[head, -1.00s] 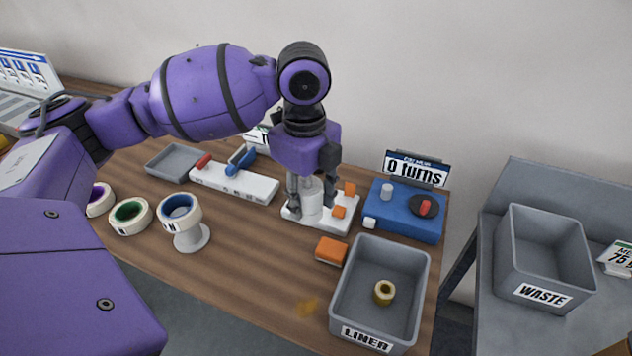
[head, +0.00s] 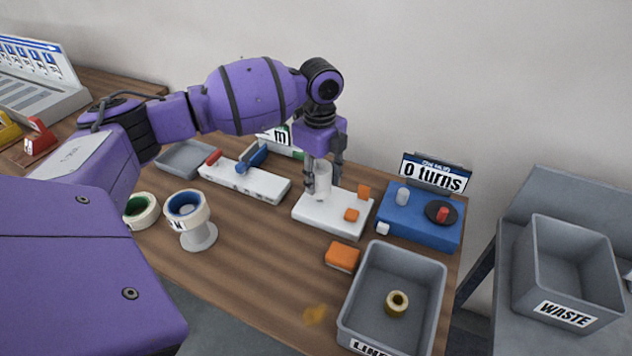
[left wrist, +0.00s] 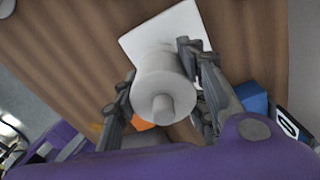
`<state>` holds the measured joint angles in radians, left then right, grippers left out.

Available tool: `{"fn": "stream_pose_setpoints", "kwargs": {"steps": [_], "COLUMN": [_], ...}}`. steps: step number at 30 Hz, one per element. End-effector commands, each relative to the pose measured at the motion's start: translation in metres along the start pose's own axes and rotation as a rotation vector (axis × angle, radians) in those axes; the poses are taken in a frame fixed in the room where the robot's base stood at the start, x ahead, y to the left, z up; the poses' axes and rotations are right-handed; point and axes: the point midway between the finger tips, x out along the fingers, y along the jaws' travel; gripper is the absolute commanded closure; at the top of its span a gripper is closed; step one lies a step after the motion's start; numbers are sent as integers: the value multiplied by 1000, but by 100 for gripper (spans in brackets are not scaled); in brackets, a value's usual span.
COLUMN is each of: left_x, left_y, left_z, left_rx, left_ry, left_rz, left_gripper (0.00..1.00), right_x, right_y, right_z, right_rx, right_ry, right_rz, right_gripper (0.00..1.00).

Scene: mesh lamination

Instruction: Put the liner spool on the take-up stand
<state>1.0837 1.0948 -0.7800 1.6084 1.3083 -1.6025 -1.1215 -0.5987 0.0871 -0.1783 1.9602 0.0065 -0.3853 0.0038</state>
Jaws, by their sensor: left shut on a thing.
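A pale white spool (head: 323,180), seemingly the liner spool, is held upright between the fingers of my left gripper (head: 324,182). In the left wrist view the spool (left wrist: 165,85) has a thin pin sticking out of its end, and my left gripper's fingers (left wrist: 150,75) lie on both sides of it. It appears slightly above the white base plate (head: 322,216), though the gap is hard to judge. The blue unit (head: 400,222), perhaps the take-up stand, has a pale peg and a dark disc with a red knob; its sign reads "0 turns". My right gripper is out of view.
A grey LINER bin (head: 360,290) holding a yellowish ring (head: 397,303) stands in front. An orange block (head: 342,257) lies beside it. A white tape roll sits on a stand (head: 200,238) to the left. A grey WASTE bin (head: 540,270) stands on a separate table.

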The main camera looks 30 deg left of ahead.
Motion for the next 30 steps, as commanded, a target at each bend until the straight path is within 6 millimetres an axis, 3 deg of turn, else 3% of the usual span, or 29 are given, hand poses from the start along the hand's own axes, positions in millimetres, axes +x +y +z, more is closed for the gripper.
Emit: {"fn": "stream_pose_setpoints", "kwargs": {"steps": [6,14,26,27,30], "left_x": [11,43,48,48,48], "left_y": [-10,-12,-11,-11,-11], "left_z": [6,8,8,9,9], "left_rx": [0,1,1,1,1], "left_ry": [0,0,-1,-1,-1], "left_rz": [-4,-5,-5,-4,-4], "left_gripper": [93,93,93,56,43], "right_x": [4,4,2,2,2], "right_y": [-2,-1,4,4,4], "right_z": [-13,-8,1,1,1], "right_rx": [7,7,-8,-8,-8], "right_ry": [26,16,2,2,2], "right_rz": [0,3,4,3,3], "right_gripper": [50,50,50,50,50]}}
